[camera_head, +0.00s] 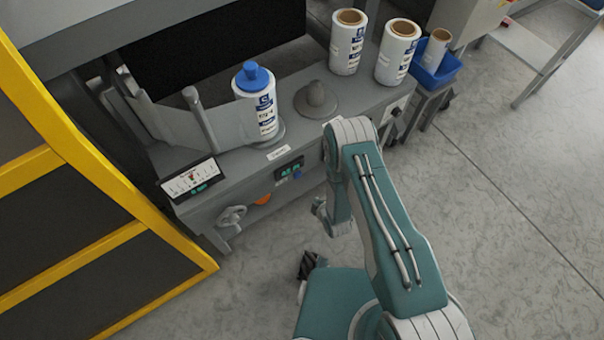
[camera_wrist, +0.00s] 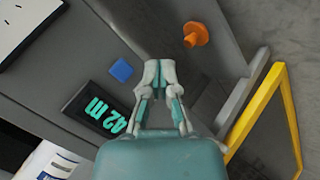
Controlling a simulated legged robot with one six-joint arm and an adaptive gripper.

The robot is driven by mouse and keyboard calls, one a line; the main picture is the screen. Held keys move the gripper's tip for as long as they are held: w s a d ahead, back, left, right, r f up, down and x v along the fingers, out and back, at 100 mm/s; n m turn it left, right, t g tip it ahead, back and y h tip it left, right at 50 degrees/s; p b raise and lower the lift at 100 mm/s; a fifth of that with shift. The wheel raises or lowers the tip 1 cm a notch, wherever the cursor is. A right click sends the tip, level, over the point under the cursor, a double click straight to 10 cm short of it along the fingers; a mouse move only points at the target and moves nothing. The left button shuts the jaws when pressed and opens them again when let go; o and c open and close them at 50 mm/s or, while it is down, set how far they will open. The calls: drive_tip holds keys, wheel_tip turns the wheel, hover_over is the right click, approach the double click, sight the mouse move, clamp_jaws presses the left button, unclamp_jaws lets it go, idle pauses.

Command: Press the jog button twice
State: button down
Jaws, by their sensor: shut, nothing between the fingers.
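The machine's front panel carries a small square blue button (camera_wrist: 121,70), seen in the wrist view beside a dark display with green digits (camera_wrist: 96,110). An orange knob-like button (camera_wrist: 196,34) stands out from the panel on the other side. No readable label shows which one is the jog button. In the head view the blue button (camera_head: 297,174) is just under the display, and the orange one (camera_head: 263,199) is lower left. My gripper (camera_wrist: 159,70) is shut and empty. Its tips appear between the two buttons in the wrist view; contact with the panel cannot be told.
A handwheel (camera_head: 231,216) sits left of the orange button, near a yellow guard frame (camera_head: 150,240).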

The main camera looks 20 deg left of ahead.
drive_tip(key=w+a, duration=0.5)
drive_tip(key=a, duration=0.1)
drive_tip(key=shift+w+a, duration=0.4)
idle(1.6)
drive_tip(key=shift+w+a+r, duration=0.15)
drive_tip(key=shift+w+a, duration=0.1)
drive_tip(key=shift+a, duration=0.05)
drive_tip(key=shift+w+a, duration=0.3)
drive_tip(key=shift+a, duration=0.05)
idle(0.8)
idle(0.4)
drive_tip(key=shift+s+d, duration=0.55)
drive_tip(key=shift+d, duration=0.15)
drive_tip(key=shift+s+d, duration=1.65)
drive_tip(key=shift+d, duration=0.25)
